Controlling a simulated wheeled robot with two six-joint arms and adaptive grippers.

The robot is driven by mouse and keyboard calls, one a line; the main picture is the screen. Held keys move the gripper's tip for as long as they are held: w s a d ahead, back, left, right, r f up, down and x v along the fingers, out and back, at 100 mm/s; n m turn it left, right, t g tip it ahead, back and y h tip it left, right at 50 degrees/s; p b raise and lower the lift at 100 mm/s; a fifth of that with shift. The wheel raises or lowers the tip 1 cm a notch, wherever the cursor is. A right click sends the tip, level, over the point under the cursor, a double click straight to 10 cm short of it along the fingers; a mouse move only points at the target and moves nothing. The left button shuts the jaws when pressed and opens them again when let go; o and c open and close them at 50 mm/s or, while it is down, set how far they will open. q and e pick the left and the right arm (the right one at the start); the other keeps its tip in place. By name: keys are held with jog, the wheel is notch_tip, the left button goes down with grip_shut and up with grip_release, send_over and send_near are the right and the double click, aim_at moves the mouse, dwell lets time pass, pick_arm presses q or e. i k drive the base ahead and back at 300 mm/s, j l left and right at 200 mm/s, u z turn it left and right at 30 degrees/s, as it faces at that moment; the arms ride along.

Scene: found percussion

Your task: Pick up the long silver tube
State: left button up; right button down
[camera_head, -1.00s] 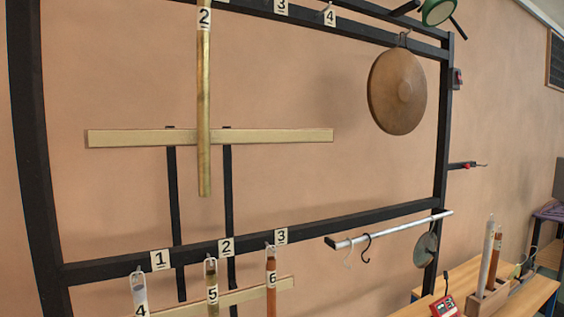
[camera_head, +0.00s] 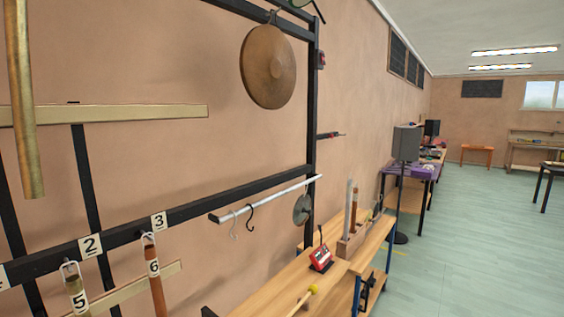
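A long pale silver tube (camera_head: 348,206) stands upright in a wooden holder (camera_head: 350,244) on the wooden bench. A shorter copper-brown tube (camera_head: 354,212) stands beside it in the same holder. Neither of my grippers shows in this view.
A black frame (camera_head: 312,110) bears a hanging gong (camera_head: 268,67), a brass tube (camera_head: 22,100) and a silver rail (camera_head: 270,196) with hooks and a small disc (camera_head: 301,209). A red device (camera_head: 320,258) and a yellow-headed mallet (camera_head: 312,290) lie on the bench (camera_head: 285,284). Floor (camera_head: 455,230) at right is clear.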

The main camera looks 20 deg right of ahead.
aim_at(349, 187)
jog(key=i+l+z, duration=0.25)
jog(key=i+l, duration=0.2)
jog(key=l, duration=0.5)
jog(key=i+l+z, duration=0.25)
jog(key=i+l, duration=0.3)
jog(key=l, duration=0.25)
jog(key=i+l+z, duration=0.25)
jog(key=i+l, duration=0.4)
jog(key=l, duration=0.1)
